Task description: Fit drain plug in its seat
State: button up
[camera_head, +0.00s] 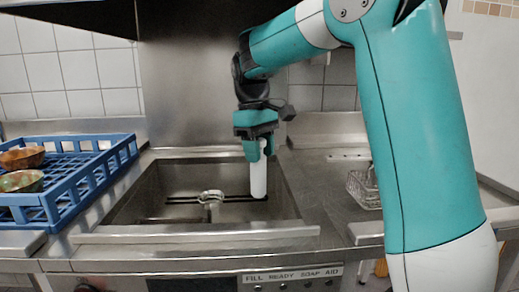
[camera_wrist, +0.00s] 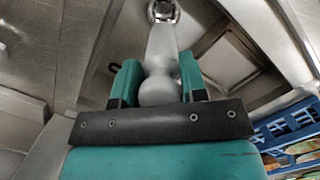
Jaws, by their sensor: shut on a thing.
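The drain plug (camera_head: 258,181) is a pale, tube-like piece hanging roughly upright below my gripper (camera_head: 259,149), over the right part of the sink. My gripper is shut on its upper end. In the wrist view the drain plug (camera_wrist: 161,47) has a rounded knob at its near end, between the two teal fingers of my gripper (camera_wrist: 160,80). The seat (camera_head: 210,195) looks like a metal ring in the sink, left of the plug. In the wrist view the seat (camera_wrist: 163,11) shows at the top edge, beyond the plug's far end. I cannot tell the plug's height above the sink floor.
The steel sink (camera_head: 135,204) has a raised front rim. A blue crate (camera_head: 105,181) with bowls (camera_head: 22,158) stands on the left. A wire basket (camera_head: 363,190) stands on the right counter, partly behind my arm. The counter right of the sink is mostly clear.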

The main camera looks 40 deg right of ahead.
aim_at(259, 192)
jog(key=shift+f+b, duration=4.65)
jog(key=shift+b, duration=0.5)
jog(key=shift+s+f, duration=0.1)
jog(key=shift+f, duration=0.3)
jog(key=shift+f, duration=0.35)
jog(key=shift+f+b, duration=0.8)
jog(key=shift+f, duration=0.05)
jog(key=shift+f, duration=0.35)
jog(key=shift+f+b, duration=0.65)
jog(key=shift+f, duration=0.2)
jog(key=shift+f, duration=0.35)
jog(key=shift+f+b, duration=0.35)
jog(key=shift+f, duration=0.4)
jog(key=o, duration=1.8)
